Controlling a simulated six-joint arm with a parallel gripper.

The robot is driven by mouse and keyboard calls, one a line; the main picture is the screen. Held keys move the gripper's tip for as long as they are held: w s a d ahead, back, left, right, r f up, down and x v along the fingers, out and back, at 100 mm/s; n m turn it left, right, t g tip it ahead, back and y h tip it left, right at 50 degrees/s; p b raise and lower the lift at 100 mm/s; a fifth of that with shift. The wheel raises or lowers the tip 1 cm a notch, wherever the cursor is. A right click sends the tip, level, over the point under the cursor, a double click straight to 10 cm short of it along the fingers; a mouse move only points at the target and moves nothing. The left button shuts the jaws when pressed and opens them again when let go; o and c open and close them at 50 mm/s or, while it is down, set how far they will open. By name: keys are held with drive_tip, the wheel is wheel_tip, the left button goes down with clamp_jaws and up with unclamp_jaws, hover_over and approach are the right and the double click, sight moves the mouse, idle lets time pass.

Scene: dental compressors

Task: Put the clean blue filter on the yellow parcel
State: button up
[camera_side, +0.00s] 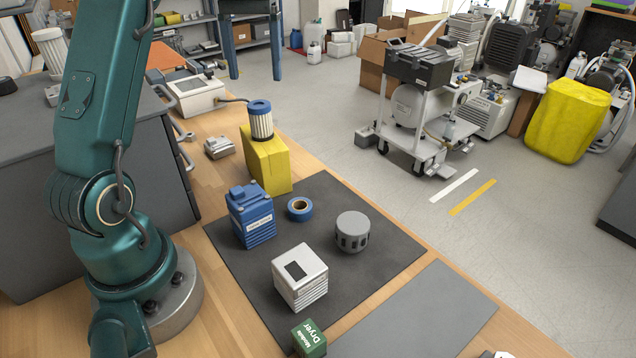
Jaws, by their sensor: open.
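A filter (262,124) with white pleated sides and a blue cap stands upright on the yellow parcel (265,164). It rests on the parcel's top face, toward the far end. The parcel is a yellow box on the wooden bench, at the far left edge of the dark mat. Nothing is touching the filter apart from the parcel under it. My gripper is outside the picture; only my teal arm shows at the left.
A pale pleated cylinder (52,48) stands on the grey cabinet. A grey plate (420,315) lies front right.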

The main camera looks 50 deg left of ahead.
drive_tip(key=shift+d+r, duration=0.1)
drive_tip(key=shift+r, duration=0.55)
drive_tip(key=s+d+m+t, duration=0.3)
drive_tip(key=s+d+m, duration=0.15)
drive_tip(key=d, duration=0.75)
drive_tip(key=s+d+f+m+t, duration=0.2)
drive_tip(key=s+d+f+m, duration=0.2)
drive_tip(key=s+d+f, duration=0.2)
drive_tip(key=shift+s+d+f+t, duration=0.3)
drive_tip(key=shift+s+f, duration=0.3)
drive_tip(key=shift+s, duration=0.35)
